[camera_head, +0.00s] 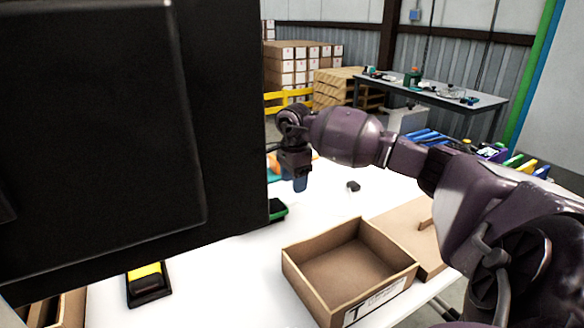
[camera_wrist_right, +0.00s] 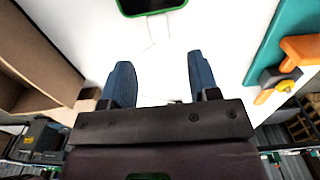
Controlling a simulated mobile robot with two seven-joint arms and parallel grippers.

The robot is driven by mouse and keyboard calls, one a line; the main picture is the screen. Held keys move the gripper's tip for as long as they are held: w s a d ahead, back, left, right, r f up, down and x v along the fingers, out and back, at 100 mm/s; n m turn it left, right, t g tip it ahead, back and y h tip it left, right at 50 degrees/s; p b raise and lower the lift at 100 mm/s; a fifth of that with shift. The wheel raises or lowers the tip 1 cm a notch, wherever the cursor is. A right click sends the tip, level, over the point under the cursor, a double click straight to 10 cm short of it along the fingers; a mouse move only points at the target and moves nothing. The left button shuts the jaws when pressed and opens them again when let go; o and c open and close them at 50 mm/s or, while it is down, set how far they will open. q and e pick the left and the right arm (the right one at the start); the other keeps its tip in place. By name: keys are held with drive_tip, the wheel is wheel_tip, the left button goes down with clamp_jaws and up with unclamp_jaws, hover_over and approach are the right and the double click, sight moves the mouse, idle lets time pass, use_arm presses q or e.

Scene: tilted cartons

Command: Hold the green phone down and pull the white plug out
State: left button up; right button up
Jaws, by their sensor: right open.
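The green phone (camera_head: 279,210) lies on the white table, its left part hidden behind a large black shape. In the right wrist view the phone (camera_wrist_right: 150,5) shows at the top edge, with a dark face and green rim. A thin white cable (camera_wrist_right: 151,30) runs from it towards my gripper. My right gripper (camera_head: 298,184) is above the table, beyond the phone. In the wrist view its blue fingers (camera_wrist_right: 162,82) are apart with nothing between them. My left gripper is not in view.
The large black shape (camera_head: 130,120) blocks the left half of the head view. An open carton (camera_head: 301,276) stands at the front. A yellow-and-black item (camera_head: 147,282) lies front left, a small dark item (camera_head: 353,187) right of my gripper. Orange and teal things (camera_wrist_right: 300,48) lie nearby.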

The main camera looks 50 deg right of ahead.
sight(293, 199)
drive_tip(key=shift+f, duration=2.7)
drive_tip(key=c, duration=1)
drive_tip(key=o, duration=1)
wheel_tip(293, 199, up, 11)
drive_tip(key=shift+f, duration=0.1)
